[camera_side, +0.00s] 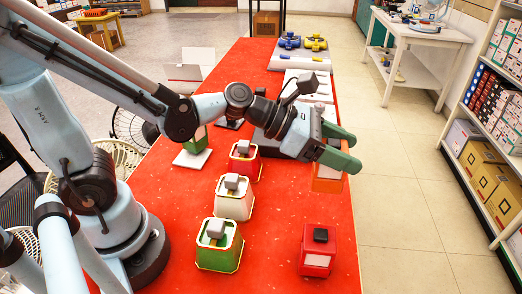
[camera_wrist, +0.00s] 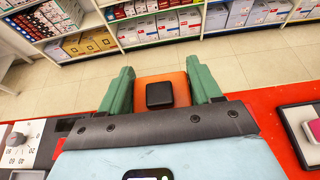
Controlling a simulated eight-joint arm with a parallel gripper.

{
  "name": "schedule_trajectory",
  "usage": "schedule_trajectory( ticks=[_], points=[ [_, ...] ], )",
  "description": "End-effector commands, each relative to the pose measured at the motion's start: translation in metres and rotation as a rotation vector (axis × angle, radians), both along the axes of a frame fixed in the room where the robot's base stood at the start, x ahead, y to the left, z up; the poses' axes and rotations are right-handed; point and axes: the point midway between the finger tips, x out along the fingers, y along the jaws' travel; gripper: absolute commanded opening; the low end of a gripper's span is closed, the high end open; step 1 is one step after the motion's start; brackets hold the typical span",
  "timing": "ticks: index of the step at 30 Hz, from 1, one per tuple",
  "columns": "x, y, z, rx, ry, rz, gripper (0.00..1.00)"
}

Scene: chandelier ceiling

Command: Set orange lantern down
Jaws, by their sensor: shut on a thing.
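The orange lantern (camera_side: 327,184) is held between the green fingers of my gripper (camera_side: 350,149), near the right edge of the red table. In the wrist view, the top of the orange lantern (camera_wrist: 178,80) with its black square knob sits between my gripper's two fingers (camera_wrist: 160,72). The fingers cover much of its upper part in the side view. I cannot tell whether its bottom touches the table.
The red table (camera_side: 277,235) carries a red lantern (camera_side: 318,258) with a black knob at the front right. Green (camera_side: 218,258), white (camera_side: 233,207) and red (camera_side: 243,168) pots stand in a row left of it. Dumbbells (camera_side: 303,43) lie at the far end. Red surface is clear between row and lantern.

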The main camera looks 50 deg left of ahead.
Motion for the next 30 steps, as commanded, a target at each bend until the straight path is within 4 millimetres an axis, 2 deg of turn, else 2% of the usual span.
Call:
schedule_trajectory(
  ticks=[7, 14, 21, 27, 30],
  points=[
    [0.000, -0.008, -0.002, -0.002, 0.000, -0.097, 0.00],
    [-0.001, -0.013, -0.007, -0.003, -0.001, -0.384, 0.00],
    [-0.009, -0.005, -0.006, -0.003, -0.003, -0.656, 0.00],
    [-0.014, 0.001, -0.005, -0.003, -0.003, -0.769, 0.00],
    [-0.015, 0.002, -0.012, -0.002, -0.002, -0.786, 0.00]
  ],
)
